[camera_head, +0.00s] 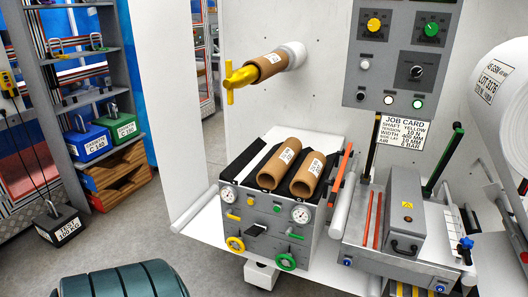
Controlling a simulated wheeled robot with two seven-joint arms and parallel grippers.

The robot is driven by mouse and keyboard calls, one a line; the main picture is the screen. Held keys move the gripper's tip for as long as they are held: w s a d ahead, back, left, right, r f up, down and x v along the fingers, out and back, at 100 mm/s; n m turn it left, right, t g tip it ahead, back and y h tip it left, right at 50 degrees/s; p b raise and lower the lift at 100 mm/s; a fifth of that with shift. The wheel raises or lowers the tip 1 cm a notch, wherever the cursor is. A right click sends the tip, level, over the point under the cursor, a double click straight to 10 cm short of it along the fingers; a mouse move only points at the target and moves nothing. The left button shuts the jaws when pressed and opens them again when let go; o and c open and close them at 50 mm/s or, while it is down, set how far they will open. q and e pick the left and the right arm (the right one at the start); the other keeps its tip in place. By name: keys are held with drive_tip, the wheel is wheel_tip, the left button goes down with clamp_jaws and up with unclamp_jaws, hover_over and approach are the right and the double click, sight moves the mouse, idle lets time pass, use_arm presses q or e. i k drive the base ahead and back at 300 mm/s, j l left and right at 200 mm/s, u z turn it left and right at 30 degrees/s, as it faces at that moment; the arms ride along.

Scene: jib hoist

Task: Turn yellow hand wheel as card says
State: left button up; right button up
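The yellow hand wheel (235,243) is at the lower left on the front of the grey cart-like unit (262,222). A green hand wheel (286,262) is at its lower right. Two round white gauges, one left (228,193) and one right (301,214), sit above the wheels; their readings are too small to tell. The job card (402,133) hangs below the control panel. It reads shaft yellow, a tension in N that is hard to read, width 400 MM and a last line that looks like 6 BAR. Neither of my grippers is in view.
Two brown cores (279,164) lie on top of the unit. A yellow-ended shaft (240,78) with a core sticks out from the wall above. A control panel (402,60) has yellow and green knobs. A dark teal ribbed object (122,281) is at the bottom left. Floor shows left of the unit.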

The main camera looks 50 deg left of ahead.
sight(238, 243)
drive_tip(key=u, duration=2)
